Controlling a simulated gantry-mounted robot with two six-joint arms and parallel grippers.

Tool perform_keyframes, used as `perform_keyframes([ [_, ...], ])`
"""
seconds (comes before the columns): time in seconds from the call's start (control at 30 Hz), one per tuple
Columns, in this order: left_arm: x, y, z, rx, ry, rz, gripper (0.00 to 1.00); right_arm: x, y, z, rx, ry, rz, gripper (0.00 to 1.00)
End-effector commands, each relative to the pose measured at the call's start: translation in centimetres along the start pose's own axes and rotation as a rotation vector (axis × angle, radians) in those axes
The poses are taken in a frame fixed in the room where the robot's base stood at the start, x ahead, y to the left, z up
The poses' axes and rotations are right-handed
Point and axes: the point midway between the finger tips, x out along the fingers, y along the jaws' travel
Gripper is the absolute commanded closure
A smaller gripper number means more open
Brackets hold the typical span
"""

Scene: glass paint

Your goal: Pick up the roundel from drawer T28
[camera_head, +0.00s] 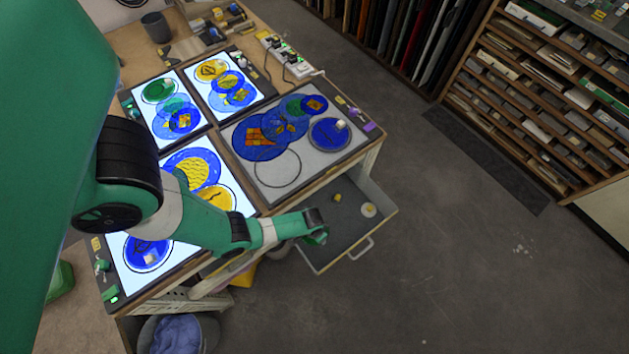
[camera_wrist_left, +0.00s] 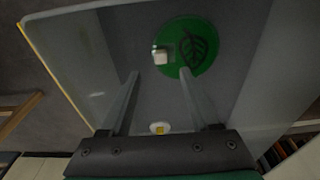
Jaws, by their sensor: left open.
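A green roundel (camera_wrist_left: 195,46) with a dark leaf drawing lies on the grey floor of an open drawer (camera_head: 340,238). A small pale block (camera_wrist_left: 160,56) sits at its left edge in the left wrist view. My left gripper (camera_head: 318,238) is over the near left part of the drawer. In the left wrist view its two fingers (camera_wrist_left: 159,75) are apart with nothing held, and the roundel is beyond the fingertips. In the head view my gripper and arm hide much of that corner. No drawer label is readable. My right gripper is not in view.
A pale disc (camera_head: 368,210) and a small yellow item (camera_head: 337,197) are also in the drawer. A handle (camera_head: 361,249) sticks out in front. The floor to the right is clear.

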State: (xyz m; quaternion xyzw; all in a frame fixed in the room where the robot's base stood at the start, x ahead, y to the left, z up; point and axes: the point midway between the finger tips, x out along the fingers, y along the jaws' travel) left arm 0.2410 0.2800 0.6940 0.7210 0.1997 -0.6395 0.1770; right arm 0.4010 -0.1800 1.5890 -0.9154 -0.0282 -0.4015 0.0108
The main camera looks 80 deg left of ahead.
Motion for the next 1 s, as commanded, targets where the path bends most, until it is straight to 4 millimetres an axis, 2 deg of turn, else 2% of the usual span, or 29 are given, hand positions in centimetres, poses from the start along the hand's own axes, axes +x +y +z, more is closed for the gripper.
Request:
perform_keyframes([
  [0.03,2.1,0.0,0.1,0.000,0.000,0.000,0.38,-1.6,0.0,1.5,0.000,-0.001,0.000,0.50],
  [0.1,3.1,0.0,0.1,0.000,0.000,0.000,0.38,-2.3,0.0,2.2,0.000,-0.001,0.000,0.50],
  [0.37,3.6,0.0,-0.1,0.000,0.001,0.000,0.38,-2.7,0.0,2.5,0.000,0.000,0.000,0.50],
  [0.7,8.6,-0.1,-0.3,0.000,0.000,0.000,0.38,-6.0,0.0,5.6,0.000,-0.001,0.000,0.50],
  [0.93,8.5,-0.1,-0.4,0.000,0.001,0.000,0.38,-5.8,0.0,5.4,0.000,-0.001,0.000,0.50],
  [0.97,8.5,-0.1,-0.4,0.000,0.001,0.000,0.39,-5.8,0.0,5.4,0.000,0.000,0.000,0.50],
  [1.0,8.5,-0.1,-0.4,0.000,0.001,0.000,0.46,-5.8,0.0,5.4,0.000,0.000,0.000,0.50],
])
